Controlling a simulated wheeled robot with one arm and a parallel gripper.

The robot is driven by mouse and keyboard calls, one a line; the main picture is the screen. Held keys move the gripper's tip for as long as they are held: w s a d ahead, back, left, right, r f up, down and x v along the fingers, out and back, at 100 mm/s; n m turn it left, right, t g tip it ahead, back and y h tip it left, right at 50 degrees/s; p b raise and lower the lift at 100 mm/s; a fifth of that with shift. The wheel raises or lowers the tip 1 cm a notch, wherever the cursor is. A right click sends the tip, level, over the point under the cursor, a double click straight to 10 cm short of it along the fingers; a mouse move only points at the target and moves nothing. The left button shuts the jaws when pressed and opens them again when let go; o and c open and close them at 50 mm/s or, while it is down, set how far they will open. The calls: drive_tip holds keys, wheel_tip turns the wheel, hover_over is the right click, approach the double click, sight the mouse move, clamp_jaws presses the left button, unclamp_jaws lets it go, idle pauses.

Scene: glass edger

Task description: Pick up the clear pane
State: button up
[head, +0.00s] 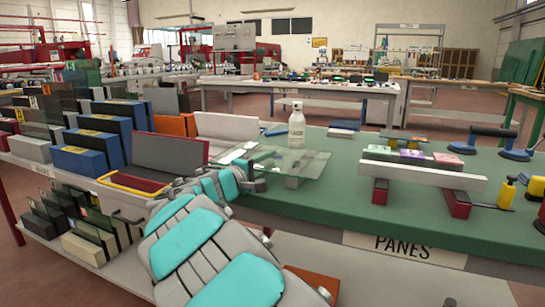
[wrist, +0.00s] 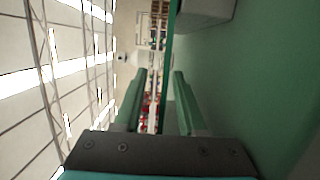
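The clear pane (head: 305,163) lies about flat above the green bench top, over a grey block (head: 297,182). In the wrist view the pane (wrist: 171,45) shows edge-on as a thin green strip, with the grey block (wrist: 206,10) on its bench side. My gripper (head: 257,176) is at the pane's near left edge. In the wrist view its two fingers (wrist: 160,100) are apart, and the pane's edge runs into the space between them, nearer the right finger. A gap shows on the left side; contact on the right side is unclear.
A white bottle (head: 297,130) stands just behind the pane. A white bar on red blocks (head: 423,176) is to the right on the bench (head: 340,205), with suction-cup tools (head: 483,140) beyond. Racks of boxes and panels (head: 90,145) crowd the left.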

drive_tip(key=shift+c, duration=0.2)
clamp_jaws()
idle(1.2)
